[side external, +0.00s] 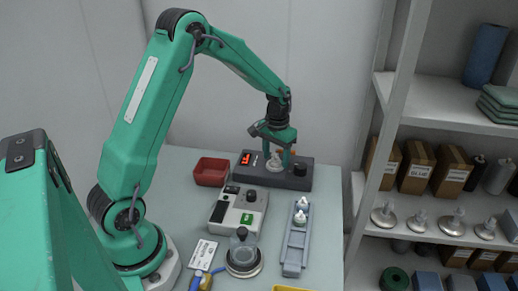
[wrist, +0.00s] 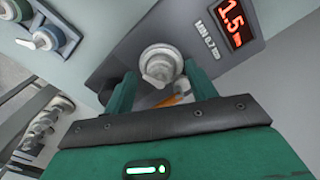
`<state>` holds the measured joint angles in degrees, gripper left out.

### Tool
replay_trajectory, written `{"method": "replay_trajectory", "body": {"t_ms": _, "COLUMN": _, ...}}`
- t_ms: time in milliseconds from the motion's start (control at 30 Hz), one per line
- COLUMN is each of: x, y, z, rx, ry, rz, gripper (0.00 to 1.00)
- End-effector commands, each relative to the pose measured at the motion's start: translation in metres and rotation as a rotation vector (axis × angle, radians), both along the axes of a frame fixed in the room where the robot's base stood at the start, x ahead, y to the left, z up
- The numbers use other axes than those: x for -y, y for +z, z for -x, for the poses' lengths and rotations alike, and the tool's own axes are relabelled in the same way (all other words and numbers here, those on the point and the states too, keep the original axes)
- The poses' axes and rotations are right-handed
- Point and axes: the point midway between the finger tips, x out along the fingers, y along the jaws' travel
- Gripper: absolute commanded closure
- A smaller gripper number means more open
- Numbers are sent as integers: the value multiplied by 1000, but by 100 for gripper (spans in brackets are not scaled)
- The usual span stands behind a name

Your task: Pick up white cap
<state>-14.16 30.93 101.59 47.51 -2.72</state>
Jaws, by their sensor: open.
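A white cap (wrist: 160,65) sits on a dark grey gauge box with a red display; it also shows small in the side view (side external: 274,163). My gripper (wrist: 163,80) is open, with one green finger on each side of the cap. The fingertips reach close to the cap's sides; I cannot tell whether they touch it. In the side view my gripper (side external: 276,155) points down over the gauge box (side external: 255,181).
A red bin (side external: 212,172) stands left of the gauge box. A grey device with a green button (side external: 246,218) and a round fixture (side external: 243,269) lie in front. A shelf unit (side external: 440,115) stands at the right. The display (wrist: 236,20) reads 1.5.

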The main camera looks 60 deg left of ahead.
Motion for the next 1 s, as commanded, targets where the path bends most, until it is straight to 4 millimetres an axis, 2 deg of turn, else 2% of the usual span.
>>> {"method": "replay_trajectory", "body": {"t_ms": 100, "x": 0, "y": 0, "z": 0, "rx": 0, "ry": 0, "rz": 0, "gripper": 44}}
{"method": "replay_trajectory", "body": {"t_ms": 133, "x": 0, "y": 0, "z": 0, "rx": 0, "ry": 0, "rz": 0, "gripper": 48}}
{"method": "replay_trajectory", "body": {"t_ms": 300, "x": 0, "y": 0, "z": 0, "rx": 1, "ry": 0, "rz": 0, "gripper": 80}}
{"method": "replay_trajectory", "body": {"t_ms": 767, "x": 0, "y": 1, "z": 0, "rx": 1, "ry": 0, "rz": 0, "gripper": 82}}
{"method": "replay_trajectory", "body": {"t_ms": 1000, "x": 0, "y": 10, "z": -1, "rx": 3, "ry": 0, "rz": -1, "gripper": 82}}
